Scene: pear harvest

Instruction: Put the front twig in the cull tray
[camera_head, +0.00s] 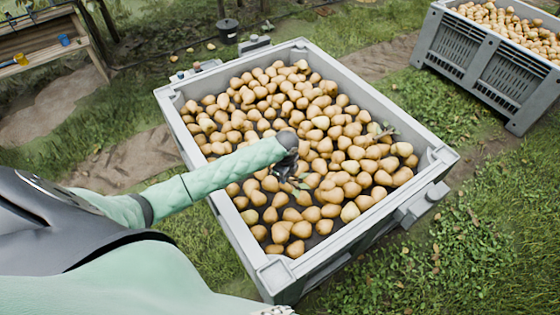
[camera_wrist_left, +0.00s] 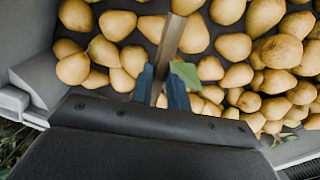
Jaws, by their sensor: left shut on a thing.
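My left gripper (camera_head: 287,168) reaches down over the pears inside the large grey bin (camera_head: 225,210). In the left wrist view its two dark blue fingers (camera_wrist_left: 162,86) are shut on a brown twig (camera_wrist_left: 170,42) with a green leaf (camera_wrist_left: 186,73). The leaf also shows beside the gripper in the head view (camera_head: 302,184). The twig lies over or just above the pears; I cannot tell whether it touches them. Another leafy twig (camera_head: 385,131) lies on the pears towards the bin's right corner. I cannot clearly make out a cull tray. My right gripper is out of view.
Many pears (camera_head: 320,110) fill the bin, whose raised walls surround my left gripper. A small grey fixture (camera_head: 197,69) is at its far left edge. A second bin of pears (camera_head: 490,65) stands back right. A dark bucket (camera_head: 228,30) stands behind. Grass lies right.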

